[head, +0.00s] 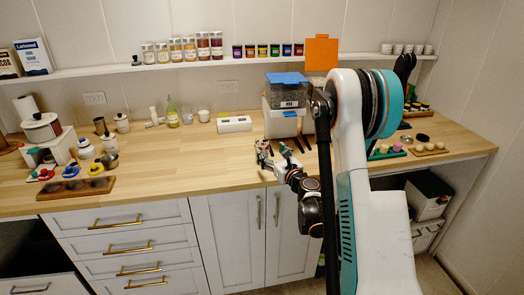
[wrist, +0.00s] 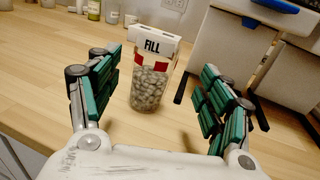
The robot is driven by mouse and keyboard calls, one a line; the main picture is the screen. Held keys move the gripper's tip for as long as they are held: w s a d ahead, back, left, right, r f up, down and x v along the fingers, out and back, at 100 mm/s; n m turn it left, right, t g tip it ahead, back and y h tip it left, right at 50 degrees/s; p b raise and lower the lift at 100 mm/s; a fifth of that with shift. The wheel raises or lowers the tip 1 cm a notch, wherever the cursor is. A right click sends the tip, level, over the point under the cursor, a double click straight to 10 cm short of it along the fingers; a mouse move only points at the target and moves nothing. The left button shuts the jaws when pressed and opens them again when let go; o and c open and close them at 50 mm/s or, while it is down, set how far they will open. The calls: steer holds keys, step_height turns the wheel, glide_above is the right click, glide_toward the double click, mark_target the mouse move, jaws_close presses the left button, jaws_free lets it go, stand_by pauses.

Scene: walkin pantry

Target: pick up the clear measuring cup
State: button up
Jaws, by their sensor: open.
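A clear cup (wrist: 150,88) with red marks and pale, pebble-like pieces inside stands upright on the wooden counter in the wrist view. A white piece lettered FILL (wrist: 153,42) shows at its top; I cannot tell whether it is on the cup or behind it. My gripper (wrist: 163,72) is open. Its green-padded fingers are left and right of the cup in the picture, with visible gaps on both sides. In the head view my gripper (head: 263,152) is low over the counter, and I cannot make out this cup there.
A blue-lidded dispenser (head: 288,92) stands close behind my gripper. A white block (head: 234,124) lies to its left. Small glasses (head: 203,116) and a bottle (head: 172,119) stand farther left. The counter (head: 190,160) is clear left of my gripper.

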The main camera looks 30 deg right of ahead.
mark_target(266, 149)
steer(key=shift+w+f, duration=0.1)
steer(key=shift+w, duration=0.9)
steer(key=w, duration=0.1)
steer(key=w+b, duration=0.2)
steer(key=w, duration=0.1)
steer(key=shift+w+a+f, duration=0.1)
steer(key=shift+a+f, duration=0.05)
steer(key=shift+a, duration=0.1)
steer(key=shift+w, duration=0.4)
steer(key=c, duration=1.2)
